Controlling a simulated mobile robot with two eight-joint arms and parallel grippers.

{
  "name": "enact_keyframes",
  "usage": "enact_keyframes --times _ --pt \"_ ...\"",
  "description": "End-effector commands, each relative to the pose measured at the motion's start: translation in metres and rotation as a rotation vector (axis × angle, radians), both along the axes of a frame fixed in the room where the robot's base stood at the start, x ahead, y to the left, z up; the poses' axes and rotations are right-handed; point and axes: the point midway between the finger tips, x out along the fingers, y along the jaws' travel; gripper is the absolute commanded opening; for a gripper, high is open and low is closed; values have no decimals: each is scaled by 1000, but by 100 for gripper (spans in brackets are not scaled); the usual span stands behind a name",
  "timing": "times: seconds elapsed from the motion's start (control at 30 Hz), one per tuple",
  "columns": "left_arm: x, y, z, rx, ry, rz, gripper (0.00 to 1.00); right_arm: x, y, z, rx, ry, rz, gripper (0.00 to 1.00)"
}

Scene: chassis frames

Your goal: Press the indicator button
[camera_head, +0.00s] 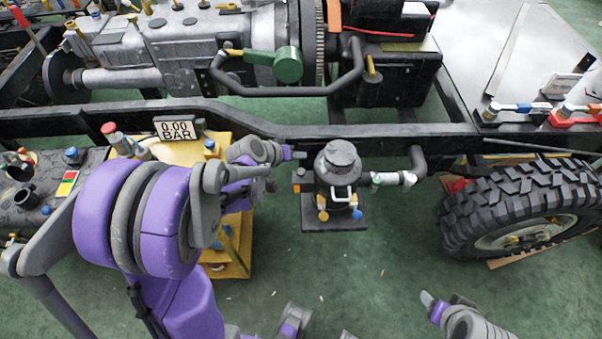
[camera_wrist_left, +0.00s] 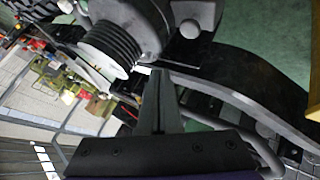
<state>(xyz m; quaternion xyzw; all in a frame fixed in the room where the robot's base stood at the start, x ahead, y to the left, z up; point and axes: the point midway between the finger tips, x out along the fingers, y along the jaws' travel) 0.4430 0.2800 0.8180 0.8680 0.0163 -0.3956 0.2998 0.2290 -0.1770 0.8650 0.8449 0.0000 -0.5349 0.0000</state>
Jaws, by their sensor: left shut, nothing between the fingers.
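My left gripper (camera_head: 294,154) is shut and empty, its fingertips beside the upper left of a black canister-like unit (camera_head: 340,172). In the left wrist view the closed fingers (camera_wrist_left: 160,78) point at a dark rounded body (camera_wrist_left: 198,14) with a ridged collar (camera_wrist_left: 128,42). A small pale round spot (camera_wrist_left: 190,28) shows on that body; I cannot tell whether it is the indicator button or whether the fingers touch anything. The unit has blue and yellow taps low on its front. My right gripper (camera_head: 428,299) is at the lower right, away from the unit; its jaws are unclear.
A black chassis rail (camera_head: 270,131) runs behind the unit. A gauge reading 0.00 BAR (camera_head: 178,129) and a red knob (camera_head: 108,128) stand left, by a yellow stand (camera_head: 236,222). A large tyre (camera_head: 520,208) is at right.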

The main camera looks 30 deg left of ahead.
Motion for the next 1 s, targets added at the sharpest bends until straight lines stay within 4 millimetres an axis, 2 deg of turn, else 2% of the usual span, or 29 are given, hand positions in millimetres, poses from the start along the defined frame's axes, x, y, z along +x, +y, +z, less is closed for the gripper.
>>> enact_keyframes --times 0.03,0.1,0.37,1.0 --pt "0 0 -13 0 1 0 0 -2 0 -11 0 4 0 66" --pt "0 0 -24 0 1 0 0 -3 0 -20 0 6 0 66" --pt "0 0 -52 0 0 0 0 -5 0 -44 0 14 0 66" --pt "0 0 -54 0 0 0 0 -5 0 -46 0 15 0 66"
